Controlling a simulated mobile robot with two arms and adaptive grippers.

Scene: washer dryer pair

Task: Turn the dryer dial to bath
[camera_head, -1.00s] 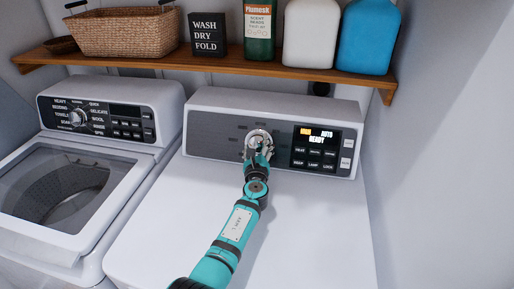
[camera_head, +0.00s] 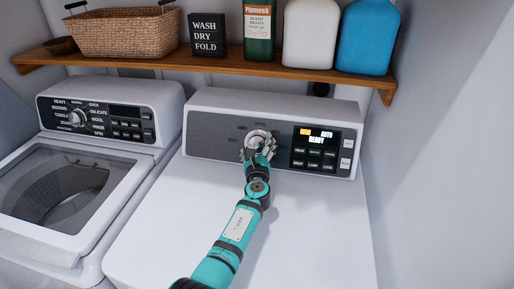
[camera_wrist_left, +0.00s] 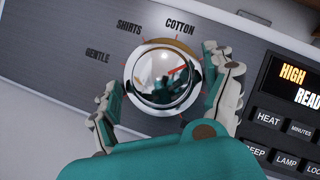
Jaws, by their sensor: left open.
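The dryer dial (camera_head: 257,136) is a round chrome knob on the dark control panel (camera_head: 215,139) of the right-hand machine. In the left wrist view the dial (camera_wrist_left: 160,72) has GENTLE, SHIRTS and COTTON printed at its left and top. I see no BATH label; the lower and right parts of the panel around the dial are hidden by my gripper. My left gripper (camera_head: 258,149) is open, with one finger on each side of the dial. I cannot tell whether the fingers touch it. Its fingers also show in the wrist view (camera_wrist_left: 164,78). I cannot read the dial's setting.
A lit display (camera_head: 317,134) with buttons is right of the dial. The washer (camera_head: 75,195) stands to the left with its own dial. A wooden shelf (camera_head: 200,63) with a basket and bottles hangs above. The dryer top (camera_head: 310,220) is clear.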

